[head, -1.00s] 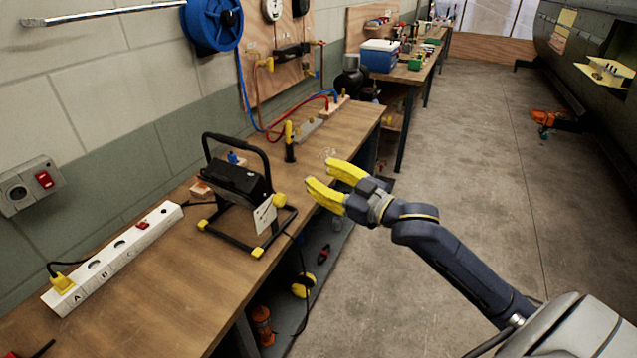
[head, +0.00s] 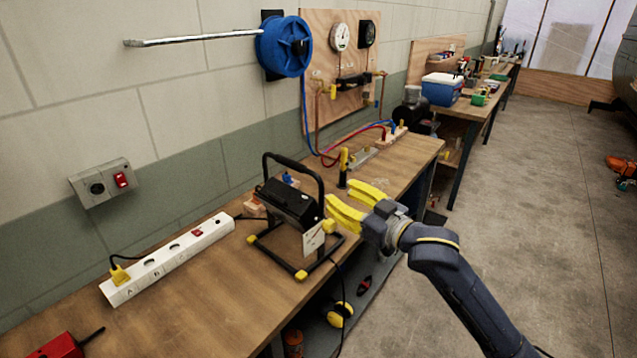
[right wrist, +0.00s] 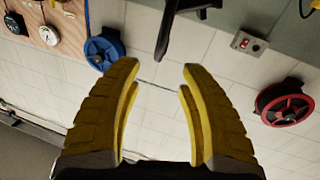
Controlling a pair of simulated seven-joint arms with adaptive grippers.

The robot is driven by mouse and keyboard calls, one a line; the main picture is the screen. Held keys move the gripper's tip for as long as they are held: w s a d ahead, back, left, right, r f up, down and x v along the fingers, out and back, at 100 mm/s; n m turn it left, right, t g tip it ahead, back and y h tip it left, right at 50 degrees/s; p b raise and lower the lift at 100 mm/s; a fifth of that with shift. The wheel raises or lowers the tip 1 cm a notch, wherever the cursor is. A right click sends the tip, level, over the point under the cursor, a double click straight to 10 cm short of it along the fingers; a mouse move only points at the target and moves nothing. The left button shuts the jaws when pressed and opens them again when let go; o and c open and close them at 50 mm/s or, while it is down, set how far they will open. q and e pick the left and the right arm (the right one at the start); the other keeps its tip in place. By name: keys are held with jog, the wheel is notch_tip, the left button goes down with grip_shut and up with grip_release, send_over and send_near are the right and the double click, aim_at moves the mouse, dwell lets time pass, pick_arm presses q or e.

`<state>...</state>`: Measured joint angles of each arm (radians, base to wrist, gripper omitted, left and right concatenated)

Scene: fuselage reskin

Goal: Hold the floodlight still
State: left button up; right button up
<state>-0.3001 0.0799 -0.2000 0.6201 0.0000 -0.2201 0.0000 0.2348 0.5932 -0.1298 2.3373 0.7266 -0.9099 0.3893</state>
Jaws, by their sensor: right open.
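The black floodlight (head: 290,203) stands on the wooden bench on a tubular frame with yellow feet and a carrying handle arched over it. A white tag hangs at its right side. My right gripper (head: 343,202) is open and empty, just right of the floodlight, its yellow fingers pointing toward it. I cannot tell from the head view whether a finger touches the frame. In the right wrist view, a dark bar (right wrist: 168,40), likely part of the floodlight, shows at the top, beyond and between the open fingertips (right wrist: 160,72). My left gripper is not in view.
A white power strip (head: 170,258) with a yellow plug lies left of the floodlight. A red object (head: 62,346) sits at the near left. A black and yellow upright tool (head: 343,168) stands behind the gripper. A blue hose reel (head: 284,46) hangs on the wall.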

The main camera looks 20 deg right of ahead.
aim_at(321, 185)
jog(key=x, duration=0.9)
grip_shut()
dwell(0.4)
jog(key=shift+f, duration=0.1)
dwell(0.8)
